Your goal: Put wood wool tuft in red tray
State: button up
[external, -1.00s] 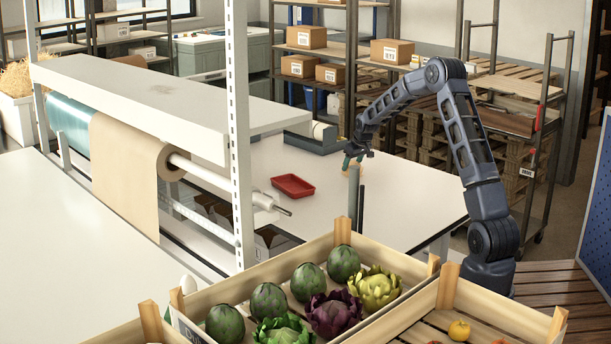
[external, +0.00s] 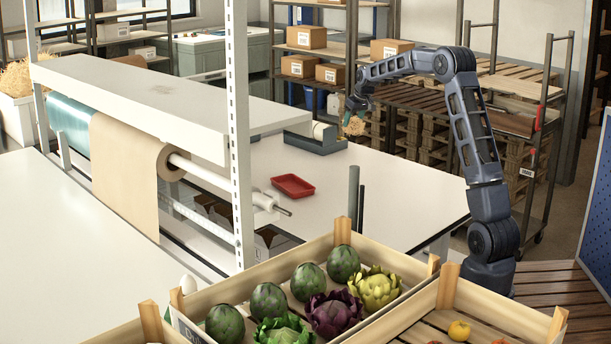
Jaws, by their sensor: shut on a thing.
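A tan wood wool tuft (external: 354,125) hangs in the air above the far right part of the white table. My gripper (external: 354,110) is shut on it from above; the fingertips are small and partly merged with the tuft. The red tray (external: 293,186) lies on the white table, lower and to the left of my gripper. Its visible inside looks empty. The tuft is apart from the tray.
A grey-green device (external: 315,138) stands at the table's back edge. A paper roll (external: 172,160) is on the left; a crate of artichokes (external: 300,318) is in front. The table's right part (external: 410,195) is clear.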

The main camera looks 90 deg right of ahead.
jog(key=shift+w+r, duration=0.1)
jog(key=shift+r, duration=0.2)
jog(key=shift+w+a, duration=0.15)
jog(key=shift+w, duration=0.1)
jog(key=w+a+f+n+t+y, duration=0.1)
jog(key=w+a+n, duration=0.3)
jog(key=w, duration=0.3)
jog(key=w+a+n+t+y, duration=0.1)
jog(key=w+a+n+y, duration=0.2)
jog(key=w, duration=0.4)
jog(key=n+g+y, duration=0.1)
jog(key=n, duration=0.6)
send_over(289, 189)
jog(key=s, duration=0.1)
jog(key=f, duration=1.8)
jog(key=shift+s+d+f, duration=0.15)
jog(key=shift+d+f, duration=0.1)
jog(key=shift+s+f, duration=0.1)
jog(key=shift+f, duration=0.5)
jog(key=shift+c, duration=1.2)
jog(key=o, duration=1.1)
jog(key=shift+f, duration=0.15)
jog(key=shift+o, duration=0.4)
jog(key=shift+r, duration=0.25)
